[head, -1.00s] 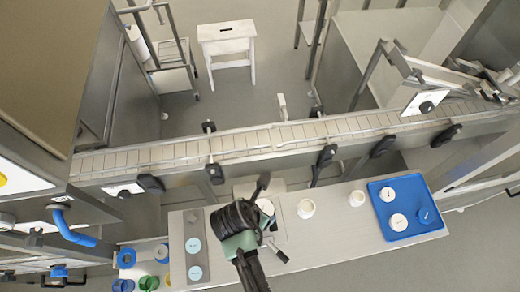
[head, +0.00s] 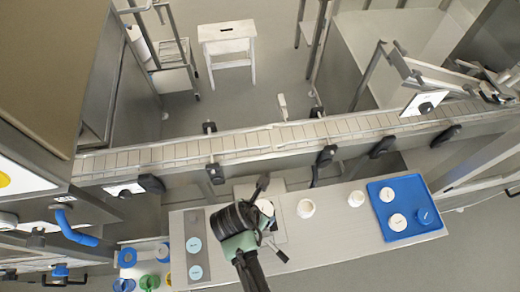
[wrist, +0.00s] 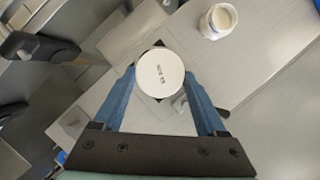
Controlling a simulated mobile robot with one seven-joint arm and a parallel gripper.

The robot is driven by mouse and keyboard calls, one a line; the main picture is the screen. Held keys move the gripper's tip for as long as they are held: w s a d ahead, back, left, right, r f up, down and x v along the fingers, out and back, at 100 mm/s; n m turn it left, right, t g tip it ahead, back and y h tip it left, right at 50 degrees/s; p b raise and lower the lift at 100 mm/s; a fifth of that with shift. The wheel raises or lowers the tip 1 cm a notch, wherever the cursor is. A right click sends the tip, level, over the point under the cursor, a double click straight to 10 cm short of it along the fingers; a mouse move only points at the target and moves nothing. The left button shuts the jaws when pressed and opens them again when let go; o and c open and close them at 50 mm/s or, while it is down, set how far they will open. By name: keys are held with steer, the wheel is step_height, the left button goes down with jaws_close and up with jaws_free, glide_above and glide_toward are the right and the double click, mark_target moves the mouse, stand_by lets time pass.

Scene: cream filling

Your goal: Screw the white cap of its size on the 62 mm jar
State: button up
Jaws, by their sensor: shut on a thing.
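A white round cap (wrist: 160,73) with small dark print, too small to read surely, sits between the two blue fingers of my gripper (wrist: 160,88) in the wrist view. The fingers are shut on the cap from its two sides. In the head view the cap (head: 266,207) shows just right of my dark wrist, above a light plate on the bench. The cap hides what is under it, so I cannot tell whether it is seated on a jar. An open jar with pale filling (head: 306,208) stands to the right, also in the wrist view (wrist: 218,19).
Another white round piece (head: 356,198) is farther right on the bench. A blue tray (head: 412,187) there holds two white caps (head: 398,222) and a blue one (head: 427,215). Pale blue discs (head: 195,272) lie on a grey strip at left. A conveyor (head: 270,143) runs behind the bench.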

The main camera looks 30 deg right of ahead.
steer(key=shift+f+b, duration=0.3)
steer(key=shift+f, duration=0.4)
stand_by(0.6)
steer(key=o, duration=0.8)
steer(key=shift+r, duration=0.1)
steer(key=c, duration=0.8)
steer(key=shift+o, duration=0.2)
steer(key=m, duration=0.1)
steer(key=m+g+p, duration=0.1)
steer(key=m, duration=0.1)
steer(key=shift+w+r+h, duration=0.1)
steer(key=shift+w+h, duration=0.15)
steer(key=shift+h, duration=0.05)
steer(key=shift+a+m+g, duration=0.1)
steer(key=shift+m+g, duration=0.5)
steer(key=shift+m, duration=0.8)
steer(key=shift+w, duration=0.1)
steer(key=shift+w+m+g, duration=0.15)
steer(key=shift+m+g, duration=0.25)
steer(key=shift+m, duration=0.7)
steer(key=m+g, duration=0.1)
steer(key=m, duration=0.2)
steer(key=shift+w+m, duration=0.1)
steer(key=shift+m, duration=0.2)
